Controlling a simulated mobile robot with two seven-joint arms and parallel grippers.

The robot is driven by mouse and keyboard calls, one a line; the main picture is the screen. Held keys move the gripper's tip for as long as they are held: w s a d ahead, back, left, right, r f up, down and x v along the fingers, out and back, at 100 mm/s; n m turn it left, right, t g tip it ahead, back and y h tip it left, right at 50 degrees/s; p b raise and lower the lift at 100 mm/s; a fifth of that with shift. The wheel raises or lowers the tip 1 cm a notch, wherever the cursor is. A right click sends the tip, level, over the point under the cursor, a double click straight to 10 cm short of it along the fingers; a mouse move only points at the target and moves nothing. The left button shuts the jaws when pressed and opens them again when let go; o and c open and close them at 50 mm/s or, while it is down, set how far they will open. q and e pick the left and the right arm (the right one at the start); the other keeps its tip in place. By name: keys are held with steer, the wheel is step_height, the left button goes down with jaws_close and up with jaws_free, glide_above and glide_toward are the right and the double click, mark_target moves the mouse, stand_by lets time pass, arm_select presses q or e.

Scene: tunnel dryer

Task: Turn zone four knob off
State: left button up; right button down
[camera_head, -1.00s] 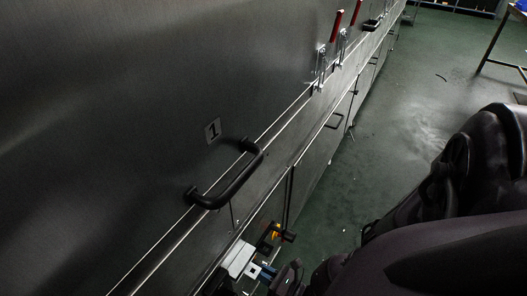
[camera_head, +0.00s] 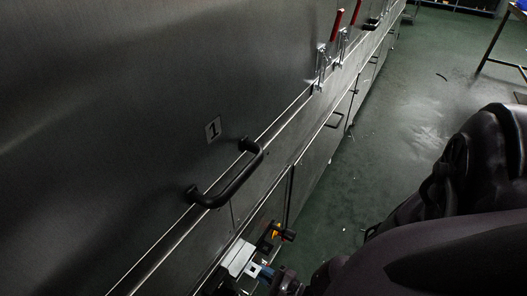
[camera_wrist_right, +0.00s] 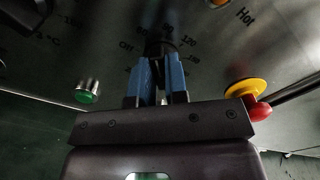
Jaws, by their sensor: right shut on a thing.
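In the right wrist view a black knob (camera_wrist_right: 160,47) sits on a metal panel. Printed marks around it include "Off" at its left and numbers such as 60, 90 and 120. My right gripper's blue fingers (camera_wrist_right: 161,76) are shut on the knob, which is partly hidden between them. Where the knob's pointer stands is too dark to tell. In the head view my right gripper (camera_head: 264,271) is at the panel low in the picture, and the knob is hidden there. My left gripper is not in view.
A green button (camera_wrist_right: 87,92) is left of the fingers. A yellow-and-red button (camera_wrist_right: 246,92) is close on the right. Above the panel, a black handle (camera_head: 228,180) sticks out of the steel wall beside a "1" label (camera_head: 213,130). Open green floor (camera_head: 410,125) lies to the right.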

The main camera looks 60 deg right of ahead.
arm_select(q)
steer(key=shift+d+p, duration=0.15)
steer(key=shift+p, duration=0.25)
arm_select(e)
steer(key=shift+s+f+n, duration=0.1)
steer(key=shift+f+n, duration=0.05)
steer(key=shift+n, duration=2.65)
steer(key=shift+s+f+n, duration=0.1)
steer(key=shift+f+n, duration=0.05)
steer(key=shift+n, duration=2.95)
steer(key=c, duration=1.1)
jaws_free()
steer(key=shift+w, duration=0.1)
steer(key=shift+c, duration=0.2)
arm_select(q)
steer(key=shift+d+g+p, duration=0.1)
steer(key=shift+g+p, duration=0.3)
steer(key=shift+p, duration=0.1)
arm_select(e)
steer(key=s, duration=1.1)
steer(key=shift+d, duration=0.35)
